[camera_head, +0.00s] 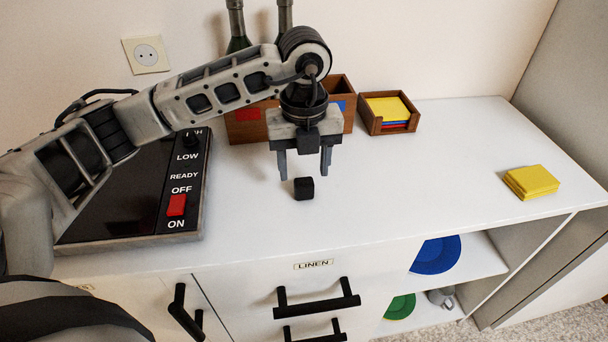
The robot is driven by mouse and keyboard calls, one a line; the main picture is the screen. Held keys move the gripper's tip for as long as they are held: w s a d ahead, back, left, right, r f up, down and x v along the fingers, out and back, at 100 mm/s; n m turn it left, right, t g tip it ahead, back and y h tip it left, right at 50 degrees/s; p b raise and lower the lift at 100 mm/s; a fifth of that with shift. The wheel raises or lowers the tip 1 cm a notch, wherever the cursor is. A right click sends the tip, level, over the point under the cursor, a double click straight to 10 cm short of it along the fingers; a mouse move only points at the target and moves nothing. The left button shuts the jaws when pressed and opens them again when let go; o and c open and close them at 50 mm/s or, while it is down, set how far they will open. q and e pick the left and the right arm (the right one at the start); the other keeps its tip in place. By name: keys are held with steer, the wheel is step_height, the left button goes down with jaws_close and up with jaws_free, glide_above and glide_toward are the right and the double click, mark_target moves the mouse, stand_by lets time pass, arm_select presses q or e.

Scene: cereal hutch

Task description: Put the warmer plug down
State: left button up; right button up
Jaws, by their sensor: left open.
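The warmer plug (304,188) is a small black block on the white countertop, a little in front of the wooden crate. My left gripper (305,171) is above and around it, pointing down, with its two fingers apart. Its fingertips end near the top of the plug, one on either side; I cannot tell whether they touch it. The warmer (120,185), a dark glass plate with a red switch, lies at the left, partly behind my left arm. A wall socket (146,54) is at the upper left. My right gripper is not in view.
A wooden crate (245,128) and green bottles (236,25) stand behind my left gripper. A wooden box (373,122) holds yellow napkins, and a yellow stack (531,182) lies at the right. The counter (430,175) between is clear. Drawers with black handles are below.

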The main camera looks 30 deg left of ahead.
mark_target(304, 181)
arm_select(q)
step_height(304, 181, up, 9)
stand_by(0.7)
